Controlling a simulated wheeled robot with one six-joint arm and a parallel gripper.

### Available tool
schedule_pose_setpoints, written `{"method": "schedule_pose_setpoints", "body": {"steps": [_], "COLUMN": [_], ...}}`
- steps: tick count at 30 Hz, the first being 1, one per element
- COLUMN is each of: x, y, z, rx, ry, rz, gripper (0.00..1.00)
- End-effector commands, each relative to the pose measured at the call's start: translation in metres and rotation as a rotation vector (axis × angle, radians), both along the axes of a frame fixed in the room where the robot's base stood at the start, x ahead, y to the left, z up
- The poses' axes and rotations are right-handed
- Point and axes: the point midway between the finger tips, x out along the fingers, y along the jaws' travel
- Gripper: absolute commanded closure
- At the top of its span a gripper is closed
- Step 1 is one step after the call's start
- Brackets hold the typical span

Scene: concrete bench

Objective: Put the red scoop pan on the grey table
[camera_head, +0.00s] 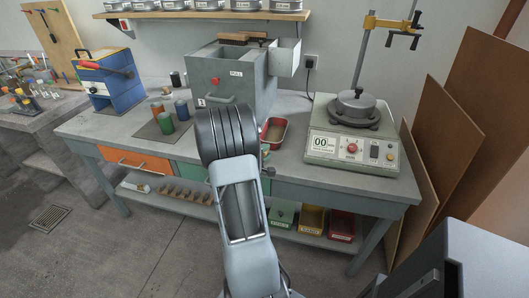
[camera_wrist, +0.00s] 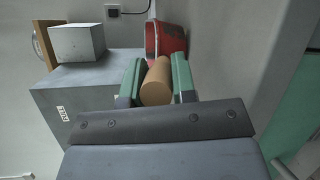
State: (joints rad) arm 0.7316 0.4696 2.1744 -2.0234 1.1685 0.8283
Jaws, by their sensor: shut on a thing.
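The red scoop pan (camera_head: 284,134) shows in the head view just right of my wrist, in front of the grey box machine, over the grey table (camera_head: 85,125). In the wrist view the pan (camera_wrist: 172,40) is beyond my fingertips. My gripper (camera_wrist: 156,82) has green fingers shut on its tan cylindrical handle (camera_wrist: 157,84). In the head view my gripper is mostly hidden behind my wrist. I cannot tell whether the pan touches the tabletop.
The grey box machine (camera_head: 225,75) stands close behind and left of the pan. Several coloured cylinders (camera_head: 166,122) stand on a dark mat at the left. Bare tabletop lies between the pan and the scale.

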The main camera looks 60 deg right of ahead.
Motion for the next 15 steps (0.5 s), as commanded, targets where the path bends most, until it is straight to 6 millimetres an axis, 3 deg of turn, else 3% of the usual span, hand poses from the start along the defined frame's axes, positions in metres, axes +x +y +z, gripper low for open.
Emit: {"method": "schedule_pose_setpoints", "body": {"steps": [14, 15], "x": [0.0003, 0.0001], "y": [0.0, 0.0002], "z": [-0.0053, -0.0046], "rx": [-0.003, -0.001], "ry": [-0.002, 0.0], "rz": [0.001, 0.0], "gripper": [1.0, 0.71]}}
